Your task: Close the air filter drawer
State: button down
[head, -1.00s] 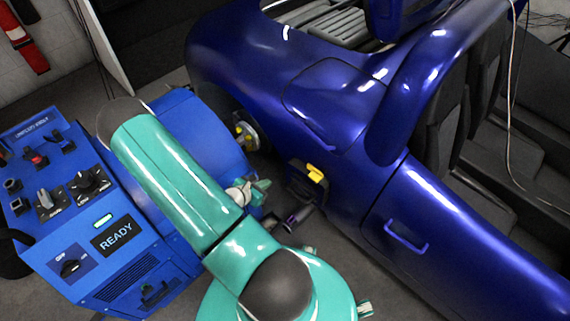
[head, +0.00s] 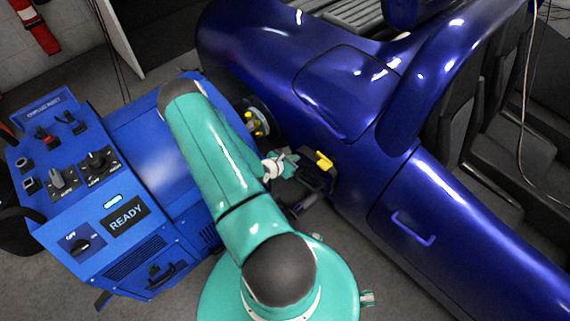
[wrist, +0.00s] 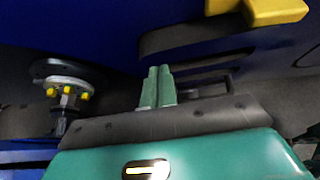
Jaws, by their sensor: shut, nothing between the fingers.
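A dark box with a yellow grip (head: 323,161) sticks out from the lower side of the blue car; it looks like the air filter drawer, standing out. In the wrist view its yellow grip (wrist: 268,10) shows at the upper right. My gripper (head: 288,164) is just left of the box in the head view. In the wrist view my gripper (wrist: 160,72) has its two green fingers together with nothing between them. The fingers point toward dark slotted surfaces below and left of the yellow grip; I cannot tell whether they touch.
A blue dynamometer cabinet (head: 150,150) with knobs and a READY display (head: 126,218) stands at the left. A wheel hub with yellow nuts (wrist: 68,92) is left of my gripper. The blue car body (head: 345,95) fills the right side. Grey floor shows at the bottom.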

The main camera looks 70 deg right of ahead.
jog(key=shift+s+d, duration=0.1)
jog(key=shift+d, duration=0.45)
jog(key=shift+d, duration=0.1)
